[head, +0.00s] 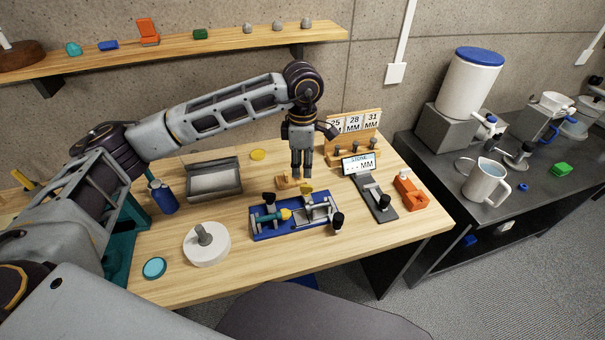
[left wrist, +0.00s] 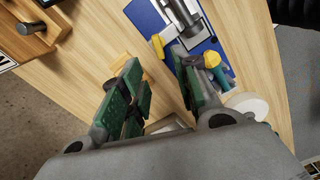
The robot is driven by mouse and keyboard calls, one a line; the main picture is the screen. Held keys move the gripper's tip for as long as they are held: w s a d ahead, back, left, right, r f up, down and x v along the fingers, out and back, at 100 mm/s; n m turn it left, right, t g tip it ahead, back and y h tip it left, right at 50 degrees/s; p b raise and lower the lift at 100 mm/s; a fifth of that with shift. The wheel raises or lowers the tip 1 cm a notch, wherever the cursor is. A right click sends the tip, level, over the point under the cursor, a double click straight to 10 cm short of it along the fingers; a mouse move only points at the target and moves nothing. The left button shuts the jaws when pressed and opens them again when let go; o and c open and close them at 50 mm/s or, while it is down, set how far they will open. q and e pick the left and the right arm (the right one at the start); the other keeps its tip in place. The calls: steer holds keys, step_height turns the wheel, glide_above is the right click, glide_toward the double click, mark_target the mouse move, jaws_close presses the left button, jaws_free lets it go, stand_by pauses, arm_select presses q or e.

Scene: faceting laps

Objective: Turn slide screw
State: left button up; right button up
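A blue jig (head: 262,233) with metal rails, black knobs and a yellow knob (head: 306,188) sits on the wooden table. A black knob (head: 337,219) projects at its right end; I cannot tell for sure which knob is the slide screw. A teal-and-yellow piece (head: 272,216) lies across the jig's left part. My left gripper (head: 301,176) points down just behind the jig, above a small wooden block (head: 288,183). In the left wrist view the green-padded fingers (left wrist: 160,95) are apart with nothing visible between them, and the jig (left wrist: 205,48) lies ahead. My right gripper is not in view.
A white disc with a grey post (head: 207,248) and a teal lid (head: 154,268) lie left of the jig. A metal tray (head: 214,182), a stone gauge (head: 374,195), an orange holder (head: 410,192) and a wooden card stand (head: 368,141) surround it. The table's front is mostly clear.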

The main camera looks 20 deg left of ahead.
arm_select(q)
steer(key=shift+r, duration=2.35)
